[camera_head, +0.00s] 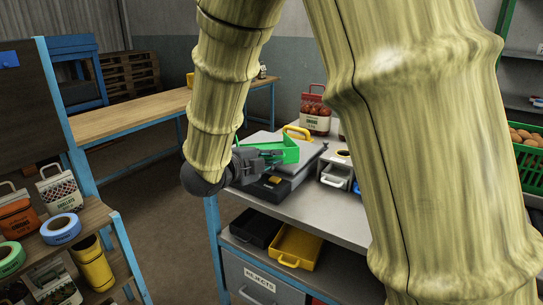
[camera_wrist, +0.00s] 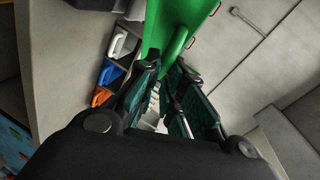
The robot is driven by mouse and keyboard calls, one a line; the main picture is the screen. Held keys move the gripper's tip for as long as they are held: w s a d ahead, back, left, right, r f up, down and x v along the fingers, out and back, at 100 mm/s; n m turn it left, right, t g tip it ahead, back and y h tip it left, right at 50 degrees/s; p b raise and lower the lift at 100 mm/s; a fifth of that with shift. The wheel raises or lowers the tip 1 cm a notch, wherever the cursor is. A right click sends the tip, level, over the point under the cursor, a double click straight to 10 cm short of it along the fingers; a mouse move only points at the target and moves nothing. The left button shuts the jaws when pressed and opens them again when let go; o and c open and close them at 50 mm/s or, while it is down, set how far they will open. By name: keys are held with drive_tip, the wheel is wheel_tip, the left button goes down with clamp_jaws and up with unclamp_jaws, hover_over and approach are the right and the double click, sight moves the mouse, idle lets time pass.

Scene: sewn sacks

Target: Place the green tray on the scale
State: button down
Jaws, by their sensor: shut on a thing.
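The green tray (camera_head: 285,150) is at the near end of the grey table, over the flat grey scale (camera_head: 308,158). I cannot tell whether the tray touches the scale. My gripper (camera_head: 257,160) is shut on the tray's near left side in the head view; my arm hides part of that side. In the wrist view the green tray (camera_wrist: 176,25) runs up from between the dark fingers of my gripper (camera_wrist: 167,78). A dark box (camera_head: 266,188) with a small yellow patch lies at the scale's near side.
A sack of red produce (camera_head: 316,115) and a yellow handle (camera_head: 297,131) stand behind the scale. White-fronted bins (camera_head: 336,176) are right of it. On the shelf below are a yellow tray (camera_head: 297,245) and a black tray (camera_head: 254,228). Rolls of tape (camera_head: 60,229) are at left.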

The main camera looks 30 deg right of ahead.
drive_tip(key=f, duration=0.1)
drive_tip(key=p, duration=0.1)
approach(288, 142)
drive_tip(key=x, duration=0.7)
drive_tip(key=shift+d, duration=0.1)
drive_tip(key=shift+f+p, duration=0.4)
drive_tip(key=shift+f, duration=1.45)
drive_tip(key=c, duration=1.5)
unclamp_jaws()
drive_tip(key=shift+c, duration=0.2)
drive_tip(key=shift+r, duration=0.15)
